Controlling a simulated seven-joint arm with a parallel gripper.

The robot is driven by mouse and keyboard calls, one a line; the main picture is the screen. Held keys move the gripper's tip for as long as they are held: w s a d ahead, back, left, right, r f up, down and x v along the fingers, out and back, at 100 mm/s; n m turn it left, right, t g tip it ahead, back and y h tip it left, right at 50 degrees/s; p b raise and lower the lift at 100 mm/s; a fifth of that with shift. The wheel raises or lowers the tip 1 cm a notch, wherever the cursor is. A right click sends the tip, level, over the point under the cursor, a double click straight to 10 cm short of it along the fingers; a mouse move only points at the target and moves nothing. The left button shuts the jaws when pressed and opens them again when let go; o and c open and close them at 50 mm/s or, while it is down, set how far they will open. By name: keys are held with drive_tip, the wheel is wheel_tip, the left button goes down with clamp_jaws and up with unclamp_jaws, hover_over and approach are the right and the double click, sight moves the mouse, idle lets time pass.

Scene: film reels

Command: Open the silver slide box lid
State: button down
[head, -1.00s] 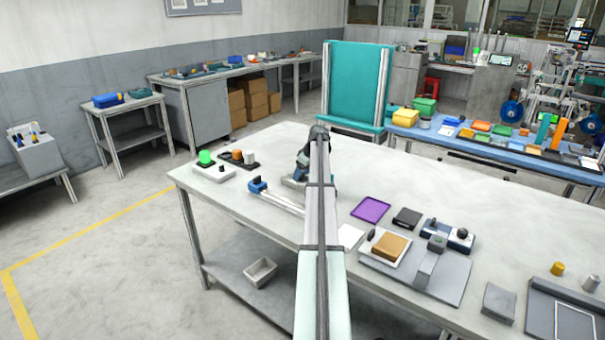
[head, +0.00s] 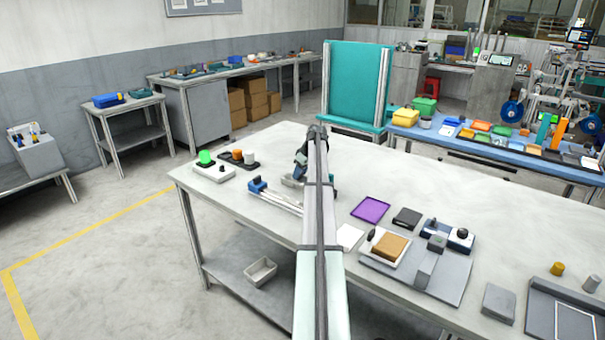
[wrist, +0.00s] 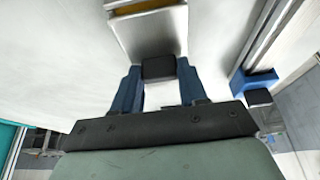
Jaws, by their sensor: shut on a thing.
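The silver slide box (wrist: 184,14) is at the top of the wrist view, with its lid (wrist: 150,38) towards me. A narrow yellow strip (wrist: 140,7) shows beyond the lid's far edge, seemingly inside the box. My gripper (wrist: 158,70) has its two blue fingers shut on the black knob (wrist: 159,67) at the lid's near end. In the head view the box (head: 291,182) is a small light-grey shape on the table, partly hidden by my arm. My gripper (head: 301,165) is beside it there, also partly hidden.
A blue-ended rail device (head: 275,196) lies close in front of the box; it also shows in the wrist view (wrist: 253,80). A white base with a green dome (head: 207,165) stands to the left. A purple tray (head: 370,209) lies to the right. The table's back is clear.

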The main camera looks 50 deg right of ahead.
drive_tip(key=w, duration=0.5)
drive_tip(key=shift+w, duration=0.3)
drive_tip(key=c, duration=0.6)
unclamp_jaws()
drive_tip(key=v, duration=1.4)
drive_tip(key=shift+f, duration=0.1)
